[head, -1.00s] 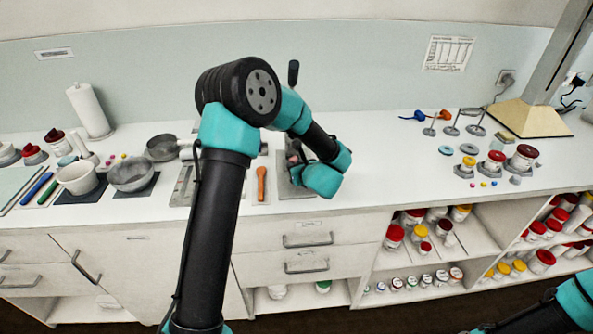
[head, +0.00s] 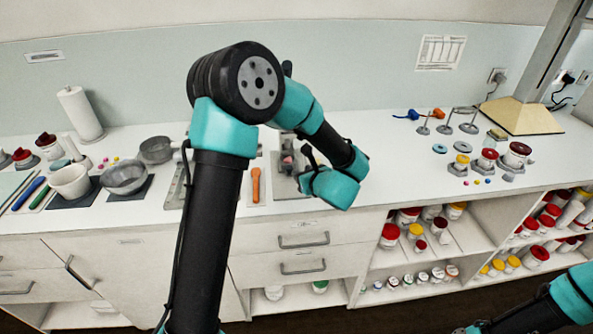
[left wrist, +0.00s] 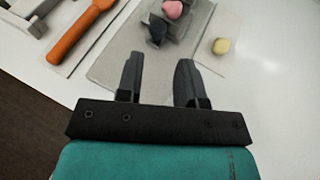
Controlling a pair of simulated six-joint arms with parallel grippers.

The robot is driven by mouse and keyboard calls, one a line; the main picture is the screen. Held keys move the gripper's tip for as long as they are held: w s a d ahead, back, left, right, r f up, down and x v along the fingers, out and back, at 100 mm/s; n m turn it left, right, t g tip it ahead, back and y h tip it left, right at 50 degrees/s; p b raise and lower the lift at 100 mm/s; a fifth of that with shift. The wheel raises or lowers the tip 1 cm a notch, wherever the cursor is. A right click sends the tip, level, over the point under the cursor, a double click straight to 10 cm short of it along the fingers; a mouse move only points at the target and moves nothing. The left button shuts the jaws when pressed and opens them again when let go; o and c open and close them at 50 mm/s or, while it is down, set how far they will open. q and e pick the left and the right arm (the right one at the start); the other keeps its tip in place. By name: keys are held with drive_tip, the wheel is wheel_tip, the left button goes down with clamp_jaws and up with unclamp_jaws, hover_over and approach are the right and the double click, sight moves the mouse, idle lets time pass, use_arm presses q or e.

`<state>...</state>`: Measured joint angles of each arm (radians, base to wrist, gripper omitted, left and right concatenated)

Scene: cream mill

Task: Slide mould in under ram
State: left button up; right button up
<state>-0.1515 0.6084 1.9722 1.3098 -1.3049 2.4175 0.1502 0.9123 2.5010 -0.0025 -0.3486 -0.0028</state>
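The small grey press (head: 284,180) stands on the counter behind my left wrist, its black lever knob (head: 287,68) mostly hidden by my arm. In the left wrist view its grey base plate (left wrist: 112,62) carries a grey block with a pink rounded piece (left wrist: 172,9) and a small dark piece (left wrist: 155,30). A pale yellow round piece (left wrist: 221,46) lies to their right. I cannot tell which piece is the mould; the ram is not clearly seen. My left gripper (left wrist: 159,60) is open and empty, its fingers pointing toward the dark piece, apart from it. My right gripper is out of view.
An orange-handled tool (head: 256,186) lies left of the press. A mortar (head: 70,180) and grey bowl (head: 124,177) stand further left. Red- and yellow-lidded jars (head: 488,160) stand at the right. The counter between press and jars is clear.

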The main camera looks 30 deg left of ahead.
use_arm(q)
drive_tip(key=v, duration=0.8)
drive_tip(key=shift+d, duration=0.1)
